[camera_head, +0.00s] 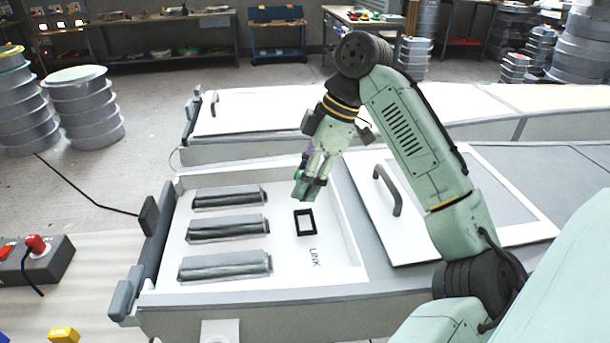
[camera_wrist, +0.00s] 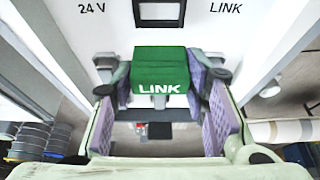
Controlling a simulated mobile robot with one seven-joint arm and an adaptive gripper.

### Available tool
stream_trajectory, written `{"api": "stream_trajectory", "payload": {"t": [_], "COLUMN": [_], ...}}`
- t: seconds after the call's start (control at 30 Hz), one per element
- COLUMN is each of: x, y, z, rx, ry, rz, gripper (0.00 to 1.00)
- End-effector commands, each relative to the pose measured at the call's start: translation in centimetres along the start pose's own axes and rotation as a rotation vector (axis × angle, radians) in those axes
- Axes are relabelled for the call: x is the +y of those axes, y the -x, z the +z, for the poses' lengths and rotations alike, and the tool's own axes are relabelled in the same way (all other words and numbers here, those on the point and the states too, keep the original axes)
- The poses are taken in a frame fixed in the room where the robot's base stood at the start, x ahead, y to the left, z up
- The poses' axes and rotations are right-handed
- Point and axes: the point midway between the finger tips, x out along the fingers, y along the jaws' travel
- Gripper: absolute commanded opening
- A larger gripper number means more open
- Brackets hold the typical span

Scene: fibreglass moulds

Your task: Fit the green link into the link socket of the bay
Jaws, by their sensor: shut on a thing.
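The green link (camera_wrist: 160,72) is a block with white LINK lettering, held between the purple pads of my gripper (camera_wrist: 160,88) in the wrist view. In the head view my gripper (camera_head: 310,182) points down with the green link (camera_head: 301,188) at its tips, partly hidden by the fingers. The link socket (camera_head: 305,222) is a black rectangular frame on the white bay floor, beside the printed word LINK. The link appears above the bay floor, behind the socket in the picture. The wrist view shows a black frame (camera_wrist: 236,5) at the top edge, cut off, near the LINK lettering.
Three grey ribbed bars (camera_head: 228,228) lie in the bay's left part. A white lid panel (camera_head: 400,205) with a dark handle lies to the right. A control box (camera_head: 35,260) with a red button stands at left. The wrist view also shows 24 V lettering.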

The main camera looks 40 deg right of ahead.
Motion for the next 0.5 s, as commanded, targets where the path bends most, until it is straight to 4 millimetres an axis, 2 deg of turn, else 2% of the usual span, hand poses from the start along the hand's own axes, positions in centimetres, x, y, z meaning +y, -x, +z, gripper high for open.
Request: {"api": "stream_trajectory", "payload": {"t": [0.27,0.5], "x": [0.0,0.0], "y": [-0.9,-2.9], "z": [0.4,1.2], "rx": [0.000,0.002], "ry": [-0.001,-0.001], "rz": [0.000,-0.001], "gripper": [0.14,0.14]}}
